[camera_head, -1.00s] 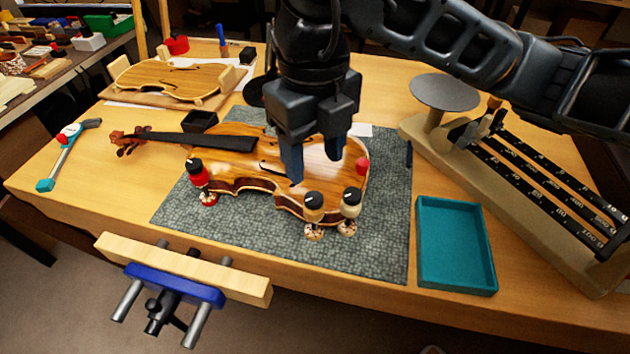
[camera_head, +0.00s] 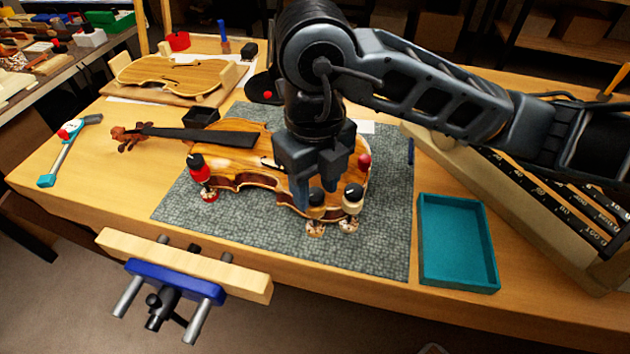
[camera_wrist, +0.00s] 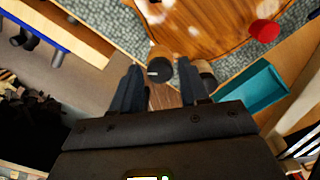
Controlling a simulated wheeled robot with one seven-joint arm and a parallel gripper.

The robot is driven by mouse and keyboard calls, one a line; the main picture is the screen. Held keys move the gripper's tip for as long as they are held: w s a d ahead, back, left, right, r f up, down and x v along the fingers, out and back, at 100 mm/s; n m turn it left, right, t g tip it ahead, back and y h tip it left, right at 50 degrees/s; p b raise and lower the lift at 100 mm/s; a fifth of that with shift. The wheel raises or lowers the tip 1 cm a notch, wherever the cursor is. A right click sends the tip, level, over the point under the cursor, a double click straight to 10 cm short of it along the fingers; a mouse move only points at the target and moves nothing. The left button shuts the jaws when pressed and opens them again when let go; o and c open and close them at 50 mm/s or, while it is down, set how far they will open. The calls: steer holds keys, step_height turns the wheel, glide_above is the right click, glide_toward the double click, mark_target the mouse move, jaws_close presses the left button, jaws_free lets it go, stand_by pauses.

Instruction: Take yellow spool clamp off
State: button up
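The violin body (camera_head: 260,178) lies on a grey mat with spool clamps at its edge. A yellow-tan spool clamp (camera_head: 316,212) with a dark knob stands at the near edge, partly hidden by my gripper. A paler cream clamp (camera_head: 352,200) stands just to its right. My gripper (camera_head: 321,190) points down over the near edge, open. In the wrist view the yellow-tan clamp (camera_wrist: 159,54) shows between the spread fingers, apparently not gripped. The paler clamp (camera_wrist: 206,72) is partly hidden behind the right finger.
A red clamp (camera_head: 200,176) is on the left edge and another red one (camera_head: 364,161) on the right. An empty teal tray (camera_head: 457,243) is at right. A wooden vise (camera_head: 183,268) juts from the front edge.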

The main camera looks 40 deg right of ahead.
jaws_close()
steer(key=shift+f+b, duration=0.15)
steer(key=shift+b, duration=0.4)
steer(key=shift+f+n+b, duration=0.15)
steer(key=shift+n+b, duration=0.55)
steer(key=shift+b, duration=0.25)
steer(key=n+b, duration=0.2)
steer(key=b, duration=0.2)
steer(key=shift+f, duration=0.15)
steer(key=n+b, duration=0.3)
steer(key=b, duration=0.2)
steer(key=n+b, duration=0.2)
steer(key=b, duration=0.1)
steer(key=shift+r, duration=0.35)
steer(key=shift+n, duration=0.3)
steer(key=shift+r, duration=0.1)
